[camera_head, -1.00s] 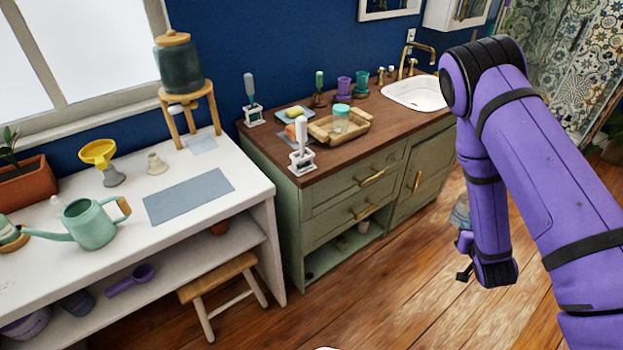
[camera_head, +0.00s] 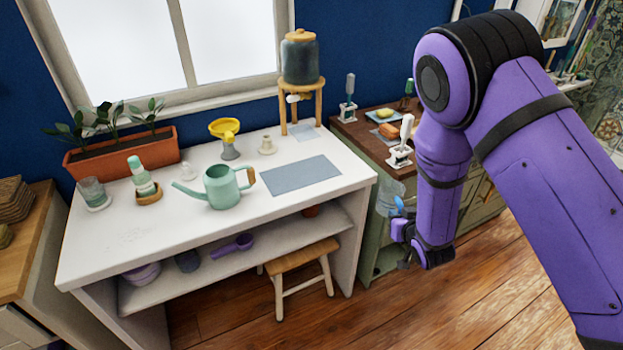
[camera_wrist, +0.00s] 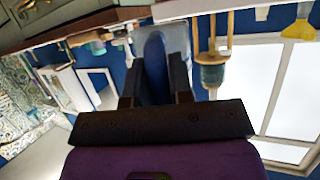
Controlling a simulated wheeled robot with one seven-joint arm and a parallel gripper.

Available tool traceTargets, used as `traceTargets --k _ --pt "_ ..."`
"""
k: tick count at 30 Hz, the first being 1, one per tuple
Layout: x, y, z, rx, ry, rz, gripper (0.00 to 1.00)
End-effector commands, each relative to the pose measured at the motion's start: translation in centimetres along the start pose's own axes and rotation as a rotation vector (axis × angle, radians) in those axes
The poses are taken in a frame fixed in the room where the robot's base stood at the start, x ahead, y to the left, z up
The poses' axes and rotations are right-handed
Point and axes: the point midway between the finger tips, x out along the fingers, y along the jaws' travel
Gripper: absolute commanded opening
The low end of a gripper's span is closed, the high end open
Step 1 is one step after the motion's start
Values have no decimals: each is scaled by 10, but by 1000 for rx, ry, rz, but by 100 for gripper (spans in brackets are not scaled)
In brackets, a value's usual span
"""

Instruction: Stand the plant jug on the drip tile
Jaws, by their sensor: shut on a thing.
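The plant jug appears as a pale blue, see-through vessel (camera_head: 384,198), partly hidden by my arm in the head view. In the wrist view the blue jug (camera_wrist: 152,45) sits between the two dark fingers of my gripper (camera_wrist: 154,80), which is shut on it. The jug is held in the air in front of the green cabinet. A small blue-grey tile (camera_head: 303,132), likely the drip tile, lies bare on the white bench under the dispenser's tap. A larger blue-grey mat (camera_head: 300,175) lies in front of it.
The dark dispenser (camera_head: 300,58) stands on a wooden stand at the bench's back right. A wooden stool (camera_head: 299,259) is under the bench.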

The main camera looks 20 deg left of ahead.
Motion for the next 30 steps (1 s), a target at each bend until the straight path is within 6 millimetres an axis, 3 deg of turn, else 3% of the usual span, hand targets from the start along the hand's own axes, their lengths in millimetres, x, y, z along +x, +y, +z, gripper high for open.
traceTargets --k 1,6,12,18,30 --pt "6 -31 -11 -19 5 -46 0" --pt "14 -117 -34 -77 4 -169 0" --pt "11 -187 -51 -126 6 -266 0" --pt "8 -213 -56 -144 5 -301 0" --pt "7 -214 -55 -145 5 -302 0"
